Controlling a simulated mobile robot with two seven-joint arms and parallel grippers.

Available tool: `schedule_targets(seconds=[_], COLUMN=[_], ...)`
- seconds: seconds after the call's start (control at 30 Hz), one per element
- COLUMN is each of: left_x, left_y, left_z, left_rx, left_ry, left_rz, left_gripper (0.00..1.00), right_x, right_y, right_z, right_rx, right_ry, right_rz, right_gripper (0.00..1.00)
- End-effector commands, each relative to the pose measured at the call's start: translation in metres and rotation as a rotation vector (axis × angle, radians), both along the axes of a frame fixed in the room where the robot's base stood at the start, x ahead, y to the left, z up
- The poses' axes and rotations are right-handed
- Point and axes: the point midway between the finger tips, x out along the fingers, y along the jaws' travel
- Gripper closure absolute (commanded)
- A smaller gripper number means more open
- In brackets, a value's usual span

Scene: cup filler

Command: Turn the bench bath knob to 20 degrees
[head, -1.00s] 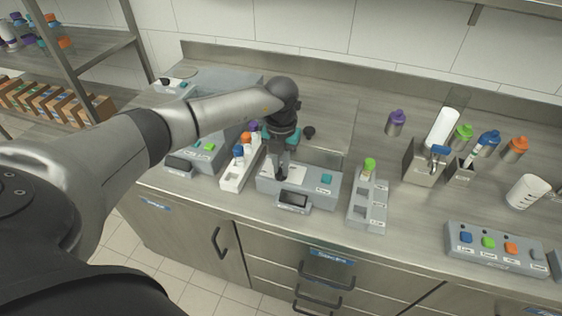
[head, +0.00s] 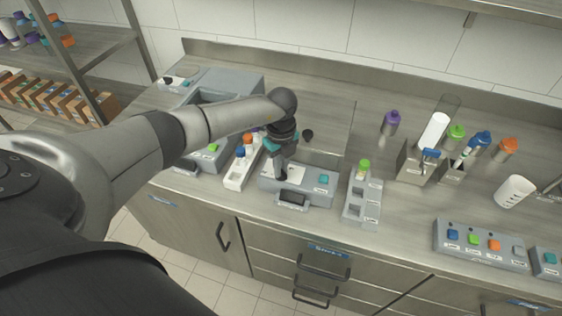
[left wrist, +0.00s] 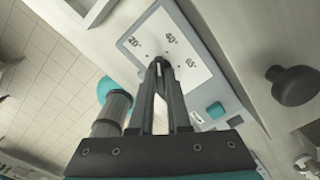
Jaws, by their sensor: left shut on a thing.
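The bench bath's grey control box (head: 327,188) stands on the counter in the head view, with a dark display and a teal button. In the left wrist view its white dial plate (left wrist: 185,75) shows 20°, 40° and 65° marks. My left gripper (left wrist: 160,64) is shut at the middle of this plate, on the bath knob, which the fingers mostly hide. The knob's pointer angle cannot be read. The left gripper also shows in the head view (head: 280,177), reaching down onto the box. My right gripper is not in view.
A white rack (head: 238,174) with capped tubes stands close left of the bath. A grey rack (head: 360,200) with a green-capped tube stands to its right. A dark round handle (head: 308,134) rises behind the control box. It shows at the right of the left wrist view (left wrist: 296,86).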

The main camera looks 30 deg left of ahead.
Motion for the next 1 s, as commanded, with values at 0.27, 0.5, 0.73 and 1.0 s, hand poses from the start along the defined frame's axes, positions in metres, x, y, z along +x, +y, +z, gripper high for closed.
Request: schedule_targets(seconds=[0.27,0.5,0.73,1.0], left_x=[0.0,0.0,0.001,0.001], left_y=[0.0,0.0,0.0,0.001], left_z=[0.004,0.003,0.002,0.001], left_rx=[0.001,0.002,0.002,0.001], left_ry=[0.0,-0.002,-0.001,-0.002], left_rz=[0.26,0.449,0.571,0.634], left_gripper=[1.0,1.0,1.0,1.0], right_x=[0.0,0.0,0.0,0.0], right_y=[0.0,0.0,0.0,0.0], right_z=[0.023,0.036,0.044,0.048], right_rx=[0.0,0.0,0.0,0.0], right_ry=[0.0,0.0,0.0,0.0], right_rz=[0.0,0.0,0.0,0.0], right_gripper=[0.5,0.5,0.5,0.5])
